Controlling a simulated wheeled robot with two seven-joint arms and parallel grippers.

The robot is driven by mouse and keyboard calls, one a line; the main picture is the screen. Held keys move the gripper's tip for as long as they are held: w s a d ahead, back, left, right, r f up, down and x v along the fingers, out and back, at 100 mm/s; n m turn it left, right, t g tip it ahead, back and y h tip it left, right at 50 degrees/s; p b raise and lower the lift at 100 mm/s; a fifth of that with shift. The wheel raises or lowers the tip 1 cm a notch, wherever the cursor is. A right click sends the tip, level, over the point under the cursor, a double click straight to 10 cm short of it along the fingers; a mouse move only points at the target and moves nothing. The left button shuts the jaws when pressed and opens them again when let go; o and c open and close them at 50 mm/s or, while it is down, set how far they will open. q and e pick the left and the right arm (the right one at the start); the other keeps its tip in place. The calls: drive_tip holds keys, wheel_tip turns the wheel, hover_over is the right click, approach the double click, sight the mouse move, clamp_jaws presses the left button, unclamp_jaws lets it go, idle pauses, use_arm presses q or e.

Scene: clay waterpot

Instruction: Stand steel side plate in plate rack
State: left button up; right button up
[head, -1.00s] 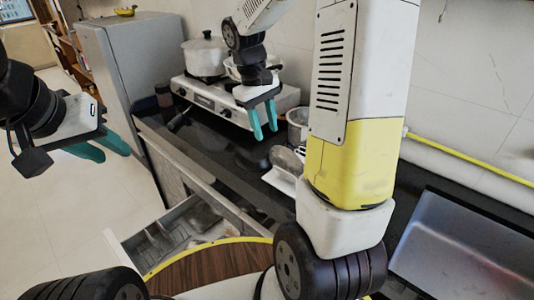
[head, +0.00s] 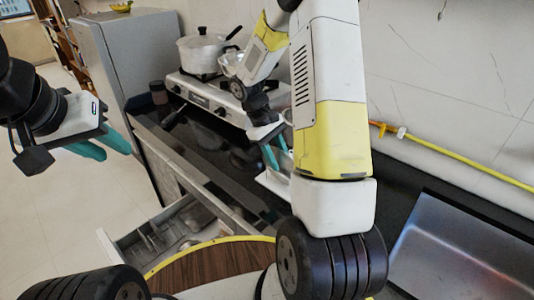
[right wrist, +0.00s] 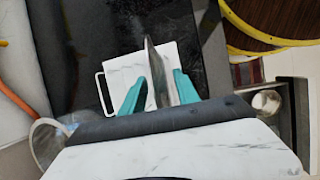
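My right gripper (head: 272,155) is low over the counter in the head view, its fingers pointing down. The right wrist view shows its teal fingers (right wrist: 158,94) apart, one on each side of the steel side plate (right wrist: 156,70). The plate shows nearly edge-on, upright, with no clear contact with either finger. Below it is a white marbled stand, apparently the plate rack (right wrist: 133,66), with a wire loop on its left. The rack's edge (head: 272,184) also shows in the head view. Whether the plate sits in a slot is hidden. My left gripper (head: 103,147) is open and empty.
A gas stove (head: 203,95) with a lidded pot (head: 205,52) stands behind on the black counter. An open drawer (head: 165,235) with utensils juts out below. The sink (head: 460,250) is at the right. A yellow pipe (head: 455,157) runs along the wall.

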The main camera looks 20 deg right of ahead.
drive_tip(key=shift+f, duration=0.25)
drive_tip(key=shift+s, duration=0.1)
clamp_jaws()
drive_tip(key=shift+r, duration=0.15)
